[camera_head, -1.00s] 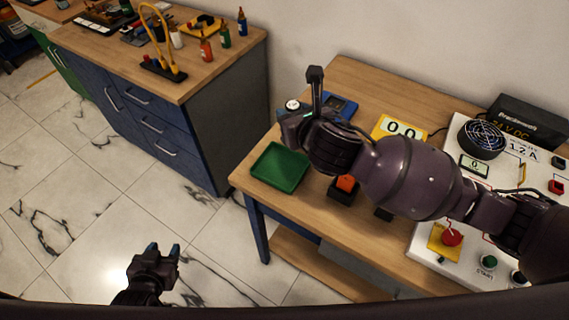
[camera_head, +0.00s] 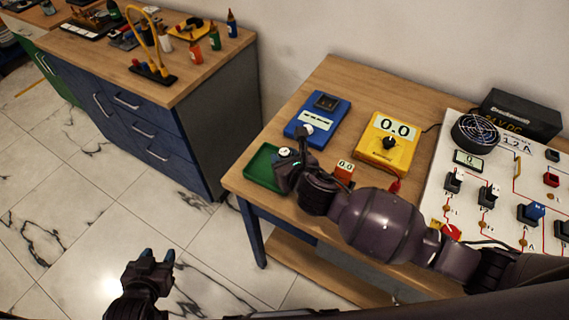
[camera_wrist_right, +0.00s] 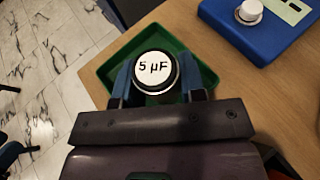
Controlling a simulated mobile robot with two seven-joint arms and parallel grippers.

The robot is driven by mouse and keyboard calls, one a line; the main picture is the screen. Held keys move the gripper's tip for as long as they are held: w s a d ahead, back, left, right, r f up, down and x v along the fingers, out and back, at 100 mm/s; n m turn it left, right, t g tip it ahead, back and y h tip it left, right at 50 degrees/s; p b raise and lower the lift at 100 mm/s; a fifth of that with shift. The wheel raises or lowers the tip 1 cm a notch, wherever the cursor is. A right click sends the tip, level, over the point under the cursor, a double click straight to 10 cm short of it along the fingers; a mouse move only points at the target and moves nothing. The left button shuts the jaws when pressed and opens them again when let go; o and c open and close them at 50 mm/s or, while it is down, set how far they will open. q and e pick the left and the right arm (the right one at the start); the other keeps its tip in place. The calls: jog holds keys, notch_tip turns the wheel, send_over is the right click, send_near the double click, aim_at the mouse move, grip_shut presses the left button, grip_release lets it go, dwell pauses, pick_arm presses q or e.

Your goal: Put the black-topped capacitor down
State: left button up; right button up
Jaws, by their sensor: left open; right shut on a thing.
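My right gripper (camera_head: 288,166) is shut on a capacitor (camera_head: 285,152), one blue-tipped finger on each side of it. In the right wrist view the capacitor (camera_wrist_right: 154,72) shows a round white face marked "5 µF" with a black rim. It is seen against the green tray (camera_wrist_right: 97,72), which also shows in the head view (camera_head: 252,168) at the table's left end. I cannot tell whether the capacitor touches the tray floor. My left gripper (camera_head: 158,257) is open and empty, above the floor left of the table.
A blue meter (camera_head: 318,116) and a yellow meter (camera_head: 385,142) reading 0.0 lie behind my right arm. The white circuit board (camera_head: 433,190) fills the table's right side.

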notch_tip(320, 180, down, 2)
jog(key=shift+f, duration=0.15)
jog(key=o, duration=0.9)
jog(key=shift+f, duration=0.1)
jog(key=shift+o, duration=0.2)
jog(key=shift+s+r, duration=0.1)
jog(key=shift+r, duration=0.1)
jog(key=v, duration=1.2)
jog(key=shift+d+p, duration=0.1)
jog(key=shift+p, duration=0.2)
